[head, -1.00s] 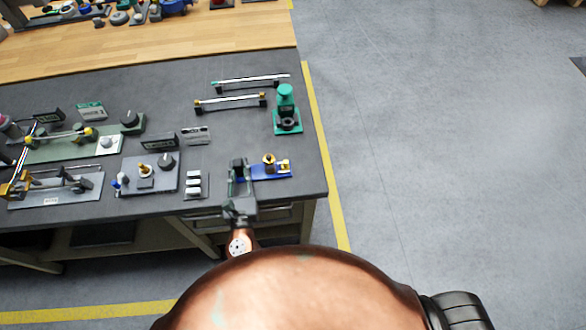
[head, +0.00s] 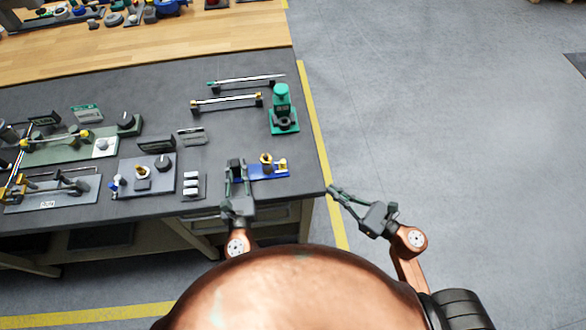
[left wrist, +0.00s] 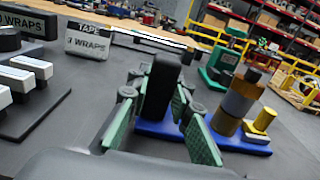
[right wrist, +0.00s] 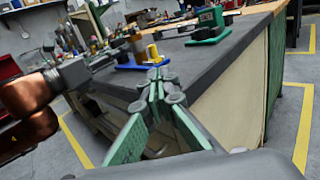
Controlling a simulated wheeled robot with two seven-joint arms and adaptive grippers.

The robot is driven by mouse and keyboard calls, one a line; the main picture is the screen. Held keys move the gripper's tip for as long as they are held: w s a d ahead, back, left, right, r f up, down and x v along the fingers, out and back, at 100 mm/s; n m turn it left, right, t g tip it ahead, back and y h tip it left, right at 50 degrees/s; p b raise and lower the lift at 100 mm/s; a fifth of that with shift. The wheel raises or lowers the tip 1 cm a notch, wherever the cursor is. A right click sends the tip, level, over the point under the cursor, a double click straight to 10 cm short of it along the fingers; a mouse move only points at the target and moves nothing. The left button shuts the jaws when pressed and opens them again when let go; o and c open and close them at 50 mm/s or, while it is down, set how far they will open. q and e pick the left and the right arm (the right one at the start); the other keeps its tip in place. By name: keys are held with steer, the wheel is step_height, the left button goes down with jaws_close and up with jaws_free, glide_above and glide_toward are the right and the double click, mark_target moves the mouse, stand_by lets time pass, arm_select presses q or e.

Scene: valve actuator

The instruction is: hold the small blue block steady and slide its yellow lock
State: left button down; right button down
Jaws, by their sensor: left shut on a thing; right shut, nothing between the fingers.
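The small blue block (head: 262,174) lies flat near the front right corner of the dark bench. A brass and dark knob (head: 266,160) and the yellow lock (head: 282,163) stand on its right part. In the left wrist view the lock (left wrist: 263,121) is a yellow piece on a pale slider, right of the brass cylinder (left wrist: 237,98). My left gripper (head: 237,166) is shut on the block's black upright post (left wrist: 163,84). My right gripper (head: 335,191) is shut and empty, just off the bench's right edge, in front and right of the block.
A green press-like device (head: 283,112) stands behind the block. A panel with white switches (head: 193,186) lies to its left. Two rods on stands (head: 226,102) are further back. The bench's right edge is close to the block; open floor (head: 440,130) lies beyond.

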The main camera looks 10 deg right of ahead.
mark_target(287, 175)
arm_select(q)
steer(key=shift+f, duration=0.4)
arm_select(e)
steer(key=shift+s+a+r+n, duration=0.1)
steer(key=shift+s+a+n, duration=0.2)
steer(key=shift+a, duration=0.4)
steer(key=x, duration=1.4)
steer(key=shift+s+a, duration=0.1)
steer(key=shift+a, duration=1.1)
